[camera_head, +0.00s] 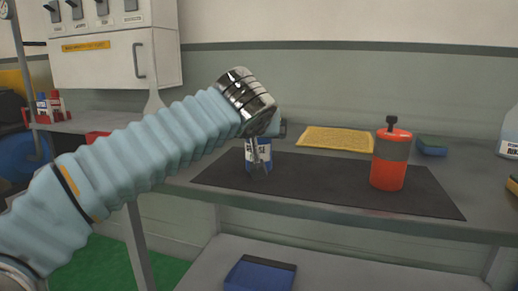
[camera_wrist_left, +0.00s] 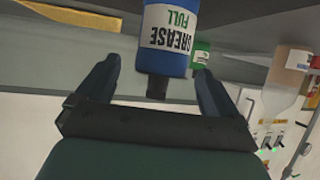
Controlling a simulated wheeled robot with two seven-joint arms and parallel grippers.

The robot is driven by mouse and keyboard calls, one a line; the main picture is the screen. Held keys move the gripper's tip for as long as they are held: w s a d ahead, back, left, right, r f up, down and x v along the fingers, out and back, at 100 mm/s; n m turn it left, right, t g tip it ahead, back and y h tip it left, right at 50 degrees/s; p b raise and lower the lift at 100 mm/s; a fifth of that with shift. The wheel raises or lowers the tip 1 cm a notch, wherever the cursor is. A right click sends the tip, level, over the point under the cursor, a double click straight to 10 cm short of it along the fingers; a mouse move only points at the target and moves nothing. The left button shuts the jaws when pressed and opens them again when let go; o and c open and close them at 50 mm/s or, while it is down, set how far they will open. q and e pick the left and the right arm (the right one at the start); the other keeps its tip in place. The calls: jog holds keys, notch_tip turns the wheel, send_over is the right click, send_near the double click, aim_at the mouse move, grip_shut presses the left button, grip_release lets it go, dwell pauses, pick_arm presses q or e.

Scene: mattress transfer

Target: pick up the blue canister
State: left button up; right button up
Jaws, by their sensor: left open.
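The blue canister (camera_head: 258,154) stands on the dark mat on the bench, partly hidden behind my left gripper. In the left wrist view the blue canister (camera_wrist_left: 167,45) shows a white label reading "GREASE FULL", upside down, and a black cap. My left gripper (camera_head: 260,166) is at the canister in the head view. In the left wrist view its open fingers (camera_wrist_left: 157,72) lie on either side of the canister's capped end, with visible gaps. I cannot tell whether a finger touches it. My right gripper is not in view.
A red canister with a grey band (camera_head: 389,172) stands on the dark mat (camera_head: 320,185) to the right. A yellow cloth (camera_head: 335,139) and a small blue block (camera_head: 432,146) lie behind. A blue box (camera_head: 258,276) sits on the lower shelf. The mat's middle is clear.

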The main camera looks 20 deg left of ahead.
pick_arm(q)
jog(key=x, duration=0.6)
jog(key=shift+s+f+p, duration=0.25)
jog(key=shift+f+p, duration=0.1)
jog(key=shift+p, duration=0.05)
jog(key=c, duration=1.3)
